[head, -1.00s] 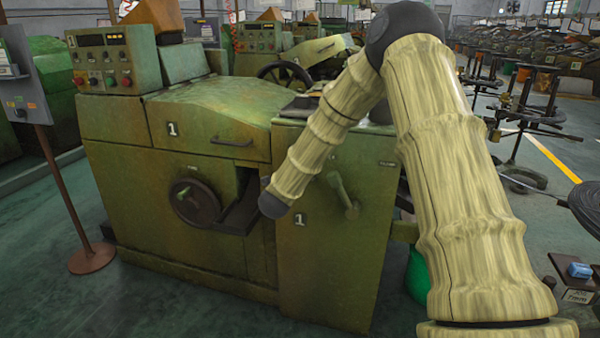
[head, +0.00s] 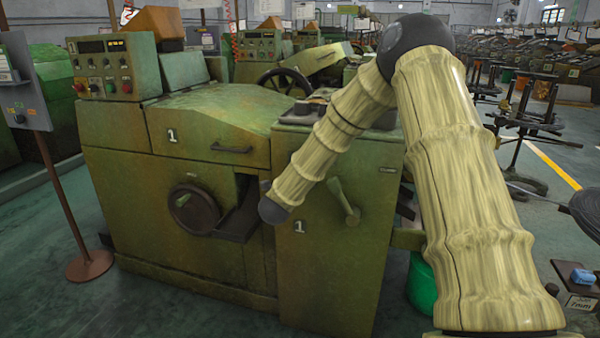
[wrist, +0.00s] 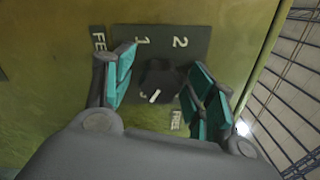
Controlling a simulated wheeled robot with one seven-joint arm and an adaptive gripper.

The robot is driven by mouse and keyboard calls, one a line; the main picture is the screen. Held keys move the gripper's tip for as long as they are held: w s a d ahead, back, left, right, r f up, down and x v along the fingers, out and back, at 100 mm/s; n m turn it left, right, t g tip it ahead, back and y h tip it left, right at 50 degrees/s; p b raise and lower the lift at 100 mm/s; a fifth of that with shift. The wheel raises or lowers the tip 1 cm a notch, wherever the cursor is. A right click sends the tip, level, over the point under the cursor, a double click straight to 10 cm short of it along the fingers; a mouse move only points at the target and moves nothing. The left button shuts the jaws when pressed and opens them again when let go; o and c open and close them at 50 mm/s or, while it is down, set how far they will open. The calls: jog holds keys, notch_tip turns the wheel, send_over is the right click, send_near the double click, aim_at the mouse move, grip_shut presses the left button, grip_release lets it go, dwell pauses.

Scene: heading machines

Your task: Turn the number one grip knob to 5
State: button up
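In the wrist view, a dark knob (wrist: 160,82) with a white pointer mark stands on a dark plate (wrist: 195,38) with white characters, among them "1" and "2". My gripper (wrist: 165,86) is open. One teal-padded finger is on each side of the knob, with gaps showing between pads and knob. I cannot tell the knob's exact setting, since the gripper body covers the lower part of the view. In the head view, the green machine marked 1 (head: 330,275) is in front of me.
A handwheel (head: 193,208) and a lever (head: 345,200) are on the machine's front. A control box (head: 112,65) stands on its left top. A panel on a post (head: 60,170) stands at left. A green bucket (head: 421,285) sits behind my arm. Open floor lies at front left.

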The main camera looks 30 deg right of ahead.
jog(key=v, duration=1.2)
dwell(0.5)
